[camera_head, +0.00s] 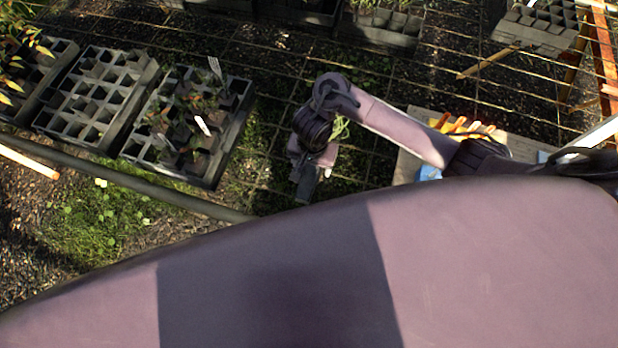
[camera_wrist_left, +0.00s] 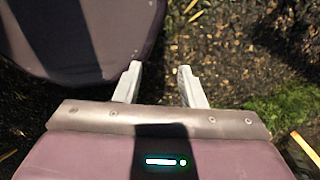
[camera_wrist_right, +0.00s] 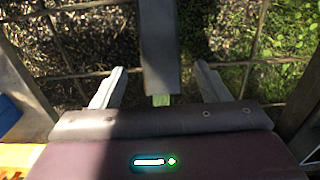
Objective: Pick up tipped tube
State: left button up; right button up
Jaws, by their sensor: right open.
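A dark grey tube (camera_wrist_right: 160,45) lies between the open fingers of my right gripper (camera_wrist_right: 160,85) in the right wrist view. Its near end shows a small pale green patch. I see a gap on both sides of the tube, so no finger touches it. In the head view my right gripper (camera_head: 316,168) is over the wire mesh bench, with the tube (camera_head: 306,187) showing below it and some green leaves (camera_head: 340,128) beside the wrist. My left gripper (camera_wrist_left: 159,78) is open and empty above dark ground in the left wrist view; it is hidden in the head view.
Black cell trays (camera_head: 95,95) stand at the left of the mesh, one with seedlings and labels (camera_head: 203,125). More trays (camera_head: 385,30) stand at the back. A board (camera_head: 408,165) with yellow and blue items lies right of my gripper. A rail (camera_head: 150,185) edges the bench.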

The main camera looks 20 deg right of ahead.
aim_at(311, 169)
notch_tip(311, 169, down, 3)
jog(key=shift+w+f+b, duration=0.15)
jog(key=shift+f+b, duration=0.05)
jog(key=shift+b, duration=0.25)
jog(key=shift+f, duration=0.4)
jog(key=c, duration=0.7)
pick_arm(q)
jog(key=shift+w+f, duration=0.7)
jog(key=shift+w, duration=0.3)
pick_arm(e)
jog(key=c, duration=0.4)
